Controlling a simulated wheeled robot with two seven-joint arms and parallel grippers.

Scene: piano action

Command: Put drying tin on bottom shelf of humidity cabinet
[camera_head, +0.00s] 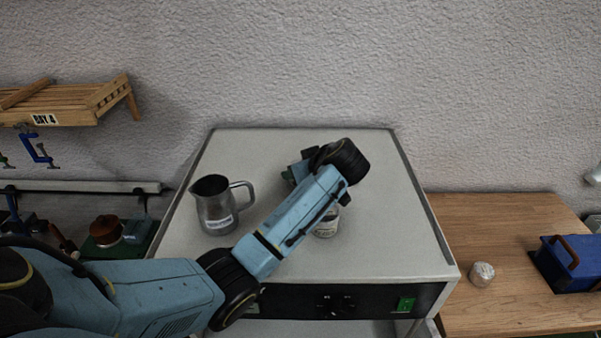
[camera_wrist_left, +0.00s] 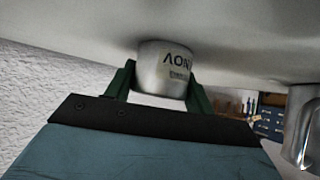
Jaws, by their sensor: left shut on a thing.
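The humidity cabinet (camera_head: 390,250) fills the middle of the head view, seen from above, with a pale flat top and a black control panel at the front. My left arm reaches across it. My left gripper (camera_head: 296,172) is at the back of the top, mostly behind its own wrist. In the left wrist view the gripper (camera_wrist_left: 160,82) is shut on a small metal tin (camera_wrist_left: 160,72) with a paper label, apparently upside down in this view. The tin is close to the pale top; I cannot tell if it touches. The cabinet's shelves are not clearly visible. My right gripper is not in view.
A steel jug (camera_head: 215,208) stands left on the cabinet top. A small labelled container (camera_head: 326,227) stands there, partly under my arm. Right, a wooden bench holds a small pale tin (camera_head: 482,273) and a blue box (camera_head: 567,262). A wooden rack (camera_head: 65,103) hangs at left.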

